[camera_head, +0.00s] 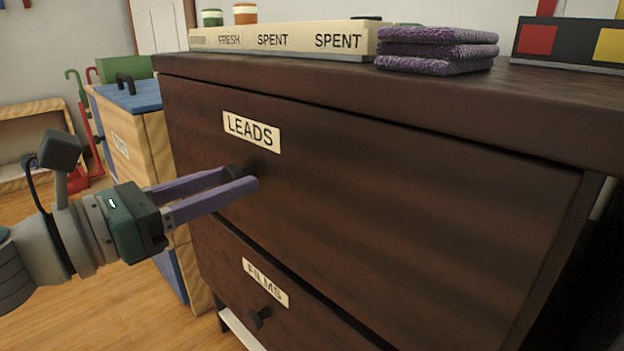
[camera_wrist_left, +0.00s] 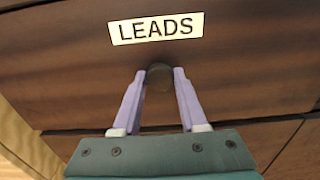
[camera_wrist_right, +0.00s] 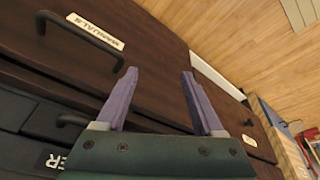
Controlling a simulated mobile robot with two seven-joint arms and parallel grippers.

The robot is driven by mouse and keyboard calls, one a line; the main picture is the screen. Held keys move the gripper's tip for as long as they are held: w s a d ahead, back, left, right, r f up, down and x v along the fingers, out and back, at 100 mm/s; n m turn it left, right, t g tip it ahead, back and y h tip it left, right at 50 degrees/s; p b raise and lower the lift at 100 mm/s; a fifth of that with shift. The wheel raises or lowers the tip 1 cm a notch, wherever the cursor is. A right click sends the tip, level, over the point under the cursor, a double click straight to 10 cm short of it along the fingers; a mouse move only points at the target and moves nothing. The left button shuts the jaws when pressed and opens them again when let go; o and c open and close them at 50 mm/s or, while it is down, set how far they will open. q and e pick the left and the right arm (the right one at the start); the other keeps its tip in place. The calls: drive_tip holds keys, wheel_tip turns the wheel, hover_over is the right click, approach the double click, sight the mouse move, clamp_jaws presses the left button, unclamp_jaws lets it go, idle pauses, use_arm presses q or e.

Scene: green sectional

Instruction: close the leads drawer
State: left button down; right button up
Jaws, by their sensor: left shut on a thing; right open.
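The leads drawer (camera_head: 400,200) is the wide dark brown upper front of the cabinet, with a cream LEADS label (camera_head: 251,132). The label also shows in the left wrist view (camera_wrist_left: 156,28). The front sits close under the cabinet top; I cannot tell whether it is fully flush. My left gripper (camera_head: 243,179) is shut on the drawer's round dark knob (camera_wrist_left: 159,76), just below the label, with a purple finger on each side. My right gripper (camera_wrist_right: 159,72) is open and empty, in front of other dark drawer fronts with bar handles.
The films drawer (camera_head: 220,250) with its own knob is below. On the cabinet top are a FRESH/SPENT tray (camera_head: 285,40), folded purple cloths (camera_head: 436,50) and a box with coloured squares (camera_head: 570,42). A blue-topped wooden cabinet (camera_head: 140,135) stands at left. Wood floor is open in front.

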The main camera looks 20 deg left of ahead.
use_arm(q)
drive_tip(key=shift+c, duration=2.3)
unclamp_jaws()
drive_tip(key=shift+w, duration=0.1)
drive_tip(key=p+v, duration=0.1)
drive_tip(key=v, duration=0.9)
